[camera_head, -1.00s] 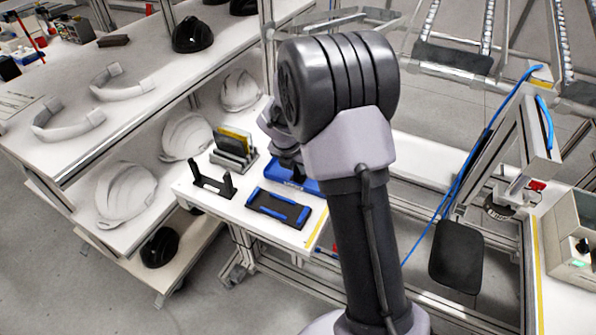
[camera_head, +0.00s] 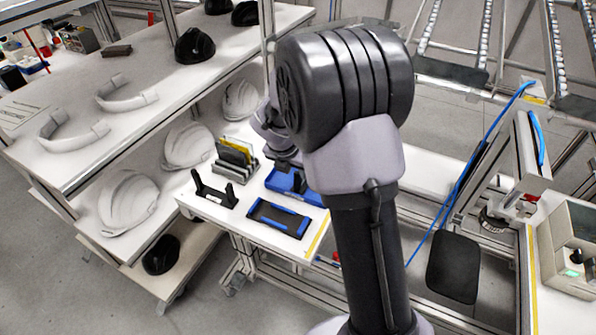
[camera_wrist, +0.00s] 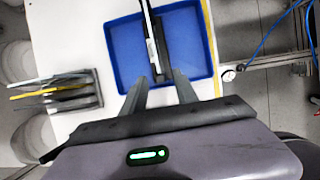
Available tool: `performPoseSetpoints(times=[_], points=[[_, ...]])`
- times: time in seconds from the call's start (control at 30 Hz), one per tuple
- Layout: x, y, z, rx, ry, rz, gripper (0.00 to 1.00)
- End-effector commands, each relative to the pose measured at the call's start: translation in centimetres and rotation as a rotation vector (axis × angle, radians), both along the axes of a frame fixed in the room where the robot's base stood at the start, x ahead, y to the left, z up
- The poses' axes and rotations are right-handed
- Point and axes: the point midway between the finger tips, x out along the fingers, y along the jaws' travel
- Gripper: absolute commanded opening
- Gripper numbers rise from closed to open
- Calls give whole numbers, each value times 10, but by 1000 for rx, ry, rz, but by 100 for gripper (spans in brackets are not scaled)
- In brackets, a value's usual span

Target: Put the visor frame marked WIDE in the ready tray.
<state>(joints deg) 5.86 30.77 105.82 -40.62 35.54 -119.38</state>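My gripper (camera_wrist: 162,76) is over the blue tray (camera_wrist: 119,60) in the wrist view.
A grey slotted rack (camera_head: 235,170) holds more upright plates, one yellow; it also shows in the wrist view (camera_wrist: 84,90). A black cradle (camera_head: 215,195) and a black mat with blue bars (camera_head: 279,218) stand nearby. White helmet shells (camera_head: 128,203) fill the shelf on the left.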

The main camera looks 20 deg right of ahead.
Motion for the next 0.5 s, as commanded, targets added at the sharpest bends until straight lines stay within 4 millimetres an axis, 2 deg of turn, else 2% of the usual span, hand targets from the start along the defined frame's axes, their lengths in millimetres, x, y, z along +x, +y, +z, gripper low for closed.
performPoseSetpoints(times=[0.03, 0.1, 0.33, 0.37, 0.43, 0.47, 0.5], points=[[-3, 4, 21, 0, -3, 1, 36], [-8, 10, 37, 0, -1, 0, 36], [-19, 20, 67, 12, -14, -31, 36], [-23, 23, 75, 30, -33, -79, 36], [-44, 33, 105, 121, -120, -297, 36], [-58, 39, 121, 181, -170, -434, 36], [-81, 50, 143, 281, -239, -649, 36]])
